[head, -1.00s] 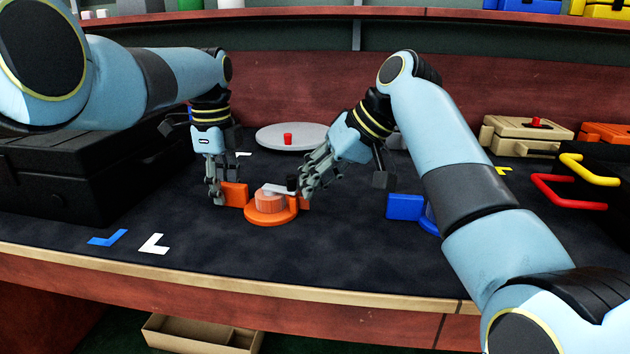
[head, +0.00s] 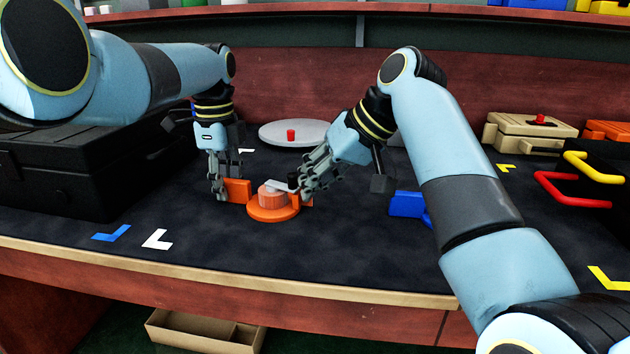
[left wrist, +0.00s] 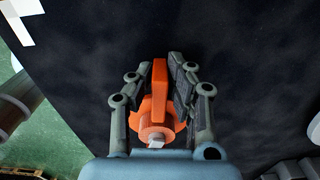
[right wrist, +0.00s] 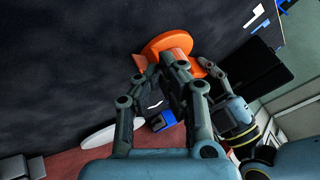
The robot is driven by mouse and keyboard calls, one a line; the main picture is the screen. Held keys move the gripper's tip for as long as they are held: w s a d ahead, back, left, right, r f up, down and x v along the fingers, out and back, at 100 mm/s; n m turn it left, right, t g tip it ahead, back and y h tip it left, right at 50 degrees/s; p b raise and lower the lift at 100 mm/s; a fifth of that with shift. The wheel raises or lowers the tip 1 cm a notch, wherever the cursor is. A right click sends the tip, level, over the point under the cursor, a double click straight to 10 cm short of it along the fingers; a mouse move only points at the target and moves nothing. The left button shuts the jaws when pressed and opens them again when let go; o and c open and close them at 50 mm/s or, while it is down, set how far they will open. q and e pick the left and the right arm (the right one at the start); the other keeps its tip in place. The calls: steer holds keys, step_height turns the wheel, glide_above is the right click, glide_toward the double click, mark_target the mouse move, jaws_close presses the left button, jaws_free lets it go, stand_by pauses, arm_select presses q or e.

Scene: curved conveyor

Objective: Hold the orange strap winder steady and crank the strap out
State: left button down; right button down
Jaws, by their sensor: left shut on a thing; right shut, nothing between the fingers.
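The orange strap winder (head: 272,210) lies on the dark bench top, with a round base, an upright drum and flat tabs at its sides. A grey crank bar (head: 279,185) with a black knob (head: 293,178) lies across its top, the knob to the right. My left gripper (head: 222,194) is shut on the winder's left tab (head: 238,190); the left wrist view shows this tab (left wrist: 159,85) between the fingers. My right gripper (head: 303,188) is shut and empty, close beside the knob at the winder's right; contact is unclear. The right wrist view shows the winder (right wrist: 167,42) just beyond its fingers.
A blue part (head: 405,204) lies right of the winder, partly behind my right arm. A grey round plate with a red knob (head: 291,135) is behind. A black case (head: 90,165) stands left. White (head: 157,239) and blue (head: 111,233) corner marks lie on clear bench at front left.

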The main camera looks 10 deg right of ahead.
steer(key=shift+s+a, duration=0.4)
steer(key=shift+a, duration=0.05)
steer(key=shift+s+a, duration=0.2)
stand_by(0.7)
